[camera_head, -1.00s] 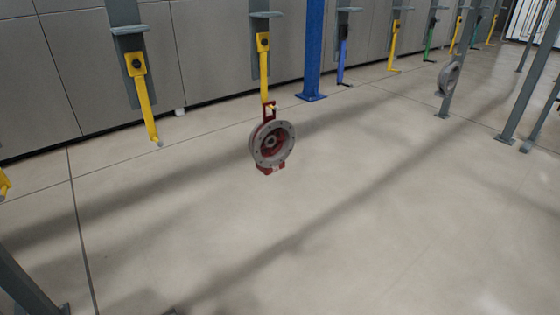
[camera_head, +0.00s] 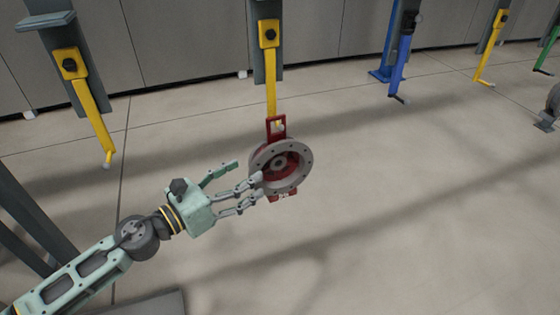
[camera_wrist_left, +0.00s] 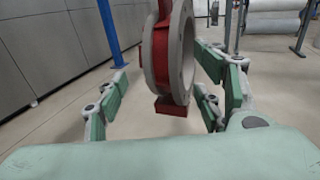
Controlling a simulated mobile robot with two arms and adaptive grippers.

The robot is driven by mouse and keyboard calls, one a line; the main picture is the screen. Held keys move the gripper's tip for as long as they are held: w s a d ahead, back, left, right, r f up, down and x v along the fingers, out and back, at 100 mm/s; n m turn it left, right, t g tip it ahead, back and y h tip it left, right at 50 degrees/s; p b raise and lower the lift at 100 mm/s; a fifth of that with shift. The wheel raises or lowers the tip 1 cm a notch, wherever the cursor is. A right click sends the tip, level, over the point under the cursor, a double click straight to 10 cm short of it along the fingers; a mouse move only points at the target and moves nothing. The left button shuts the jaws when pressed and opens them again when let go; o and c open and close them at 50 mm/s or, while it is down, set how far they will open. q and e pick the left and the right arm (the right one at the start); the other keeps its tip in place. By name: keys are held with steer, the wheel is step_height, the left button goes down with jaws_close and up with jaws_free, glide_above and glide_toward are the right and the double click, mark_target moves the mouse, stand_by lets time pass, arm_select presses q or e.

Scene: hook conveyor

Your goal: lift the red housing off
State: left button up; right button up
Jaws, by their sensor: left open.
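The red housing (camera_head: 275,168) with a round grey flange (camera_head: 303,155) hangs by its red top bracket (camera_head: 275,127) from a yellow hook (camera_head: 270,95). My left gripper (camera_head: 249,182) comes in from the left, its fingers open and reaching to the housing's left edge. In the left wrist view, the grey flange (camera_wrist_left: 181,50) and the red body (camera_wrist_left: 156,50) stand between the spread fingers, with a red foot (camera_wrist_left: 171,107) below. Whether any finger touches the housing is not clear. My right gripper is not in view.
An empty yellow hook (camera_head: 93,115) hangs to the left. A blue hook (camera_head: 397,75) and another yellow hook (camera_head: 489,55) hang to the right. A grey round part (camera_head: 553,103) shows at the right edge. Floor below the housing is clear.

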mark_target(251, 168)
arm_select(q)
steer(key=p+x, duration=0.1)
steer(key=x, duration=0.2)
steer(key=shift+w+d+r, duration=0.1)
steer(key=shift+w+r, duration=0.1)
steer(key=shift+w, duration=0.15)
steer(key=p+x, duration=0.1)
steer(key=x, duration=0.2)
steer(key=shift+w, duration=0.15)
steer(key=shift+w+d+f, duration=0.2)
steer(key=shift+w, duration=0.1)
steer(key=shift+s+a, duration=0.1)
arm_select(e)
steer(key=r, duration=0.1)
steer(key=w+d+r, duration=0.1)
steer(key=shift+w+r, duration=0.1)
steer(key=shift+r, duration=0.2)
arm_select(q)
steer(key=shift+r, duration=0.1)
steer(key=shift+c, duration=1)
steer(key=c, duration=1.3)
jaws_close()
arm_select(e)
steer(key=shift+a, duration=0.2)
